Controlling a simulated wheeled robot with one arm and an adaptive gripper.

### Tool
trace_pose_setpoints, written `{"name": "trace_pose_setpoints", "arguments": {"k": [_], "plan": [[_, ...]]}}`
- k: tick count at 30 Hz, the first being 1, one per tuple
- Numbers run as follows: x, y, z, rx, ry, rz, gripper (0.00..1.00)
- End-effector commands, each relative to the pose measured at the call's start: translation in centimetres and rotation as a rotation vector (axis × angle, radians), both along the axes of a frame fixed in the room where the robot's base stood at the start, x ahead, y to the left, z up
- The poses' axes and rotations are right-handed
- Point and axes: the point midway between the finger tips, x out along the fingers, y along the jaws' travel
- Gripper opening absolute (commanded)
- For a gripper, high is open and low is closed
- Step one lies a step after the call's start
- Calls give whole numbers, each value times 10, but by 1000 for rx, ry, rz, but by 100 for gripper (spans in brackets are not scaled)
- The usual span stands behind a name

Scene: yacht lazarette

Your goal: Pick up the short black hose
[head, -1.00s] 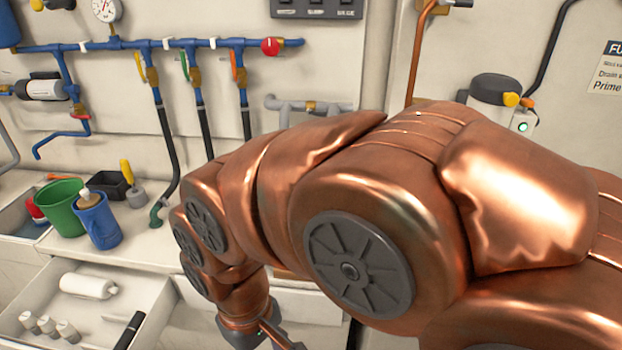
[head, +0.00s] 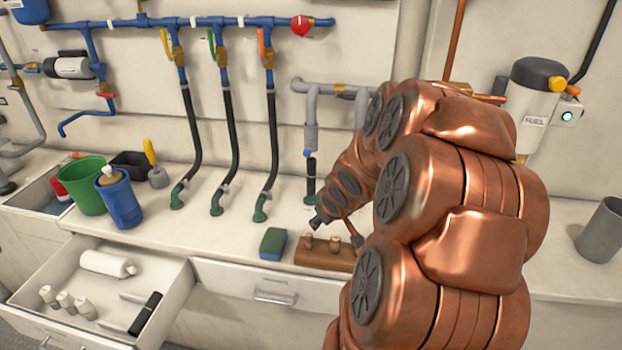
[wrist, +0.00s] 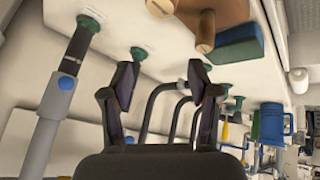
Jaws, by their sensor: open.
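The short black hose (head: 311,178) stands upright at the right of the hose row, between a grey pipe with a blue fitting and a green foot on the counter. In the wrist view the short black hose (wrist: 77,46) lies to the left, outside my fingers. My gripper (head: 337,230) is open and empty, just right of and in front of the hose, above the counter. In the wrist view my gripper's open fingers (wrist: 162,76) frame a green foot and bent black hoses farther off. Nothing is between the fingertips.
Several longer black hoses (head: 232,140) hang left of the short one. A wooden block with pegs (head: 312,256) and a green-blue sponge (head: 272,243) lie near the counter's front. A blue jug (head: 120,203) and green bucket (head: 88,190) stand left. An open drawer (head: 180,295) juts out below.

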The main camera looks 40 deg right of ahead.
Motion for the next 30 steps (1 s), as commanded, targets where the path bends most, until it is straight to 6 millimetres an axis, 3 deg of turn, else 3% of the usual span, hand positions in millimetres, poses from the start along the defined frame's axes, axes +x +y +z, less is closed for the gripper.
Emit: {"name": "trace_pose_setpoints", "arguments": {"k": [1, 6, 12, 24, 30], "plan": [[0, -15, -11, 6, -36, -2, 60], [6, -49, -25, 21, -203, 26, 60], [0, -76, -32, 47, -398, 53, 60], [-26, -95, -23, 88, -698, 86, 60], [-24, -96, -19, 91, -739, 93, 60]]}}
